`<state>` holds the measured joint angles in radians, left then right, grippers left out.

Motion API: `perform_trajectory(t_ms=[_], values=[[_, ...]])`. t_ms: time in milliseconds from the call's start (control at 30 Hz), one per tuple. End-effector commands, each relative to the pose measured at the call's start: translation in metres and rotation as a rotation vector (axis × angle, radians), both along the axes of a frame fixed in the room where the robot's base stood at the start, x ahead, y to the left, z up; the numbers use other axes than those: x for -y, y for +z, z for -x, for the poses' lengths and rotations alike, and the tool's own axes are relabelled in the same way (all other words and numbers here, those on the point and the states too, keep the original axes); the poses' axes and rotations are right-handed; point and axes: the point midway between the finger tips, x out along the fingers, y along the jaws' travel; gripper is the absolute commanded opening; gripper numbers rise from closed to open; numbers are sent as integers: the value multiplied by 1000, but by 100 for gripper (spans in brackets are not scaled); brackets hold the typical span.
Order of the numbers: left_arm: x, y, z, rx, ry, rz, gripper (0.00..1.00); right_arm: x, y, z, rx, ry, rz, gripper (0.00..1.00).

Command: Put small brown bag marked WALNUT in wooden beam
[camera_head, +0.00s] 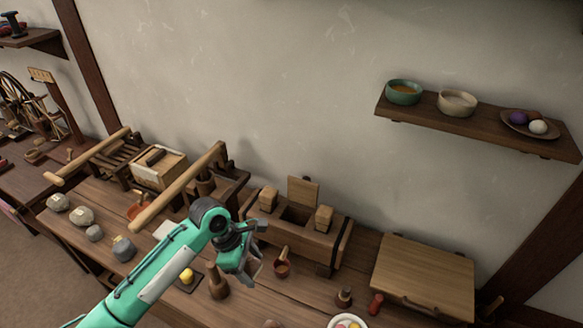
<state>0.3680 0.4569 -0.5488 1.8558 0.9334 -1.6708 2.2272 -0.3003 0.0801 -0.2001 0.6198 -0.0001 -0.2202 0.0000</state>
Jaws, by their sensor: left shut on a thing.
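My left gripper (246,271) reaches over the table from the lower left, pointing down. It is shut on a small brownish thing (256,267), which looks like the small brown bag. The fingers hide most of it, and I cannot read a marking on it. The wooden beam (317,246) is a thick block with an open slot in its top, just right of and behind the gripper, against the wall. Wooden blocks (323,217) stand at the slot's ends, and an upright board (303,191) rises behind it. My right gripper is not in view.
A small red-brown cup (282,267) with a handle stands in front of the beam. A wooden bottle-shaped thing (216,284) stands left of the gripper. A wooden board (424,276) lies to the right. A long wooden handle (178,188) juts out at left. A shelf (470,126) holds bowls above.

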Motion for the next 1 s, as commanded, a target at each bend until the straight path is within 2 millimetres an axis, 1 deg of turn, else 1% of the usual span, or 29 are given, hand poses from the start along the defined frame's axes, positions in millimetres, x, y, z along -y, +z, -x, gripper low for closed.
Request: perform_trajectory(t_ms=[167,333,467,667,800,1000], values=[[6,17,-2,6,-177,-5,35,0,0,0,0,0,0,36],[9,38,2,5,-466,-8,35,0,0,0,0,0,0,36],[4,52,8,4,-692,-8,35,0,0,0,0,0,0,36],[-15,71,19,1,-1021,-8,35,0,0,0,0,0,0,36],[-35,84,27,2,-1221,-8,34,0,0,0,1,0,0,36],[-61,97,38,2,-1415,-4,34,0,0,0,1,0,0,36]])
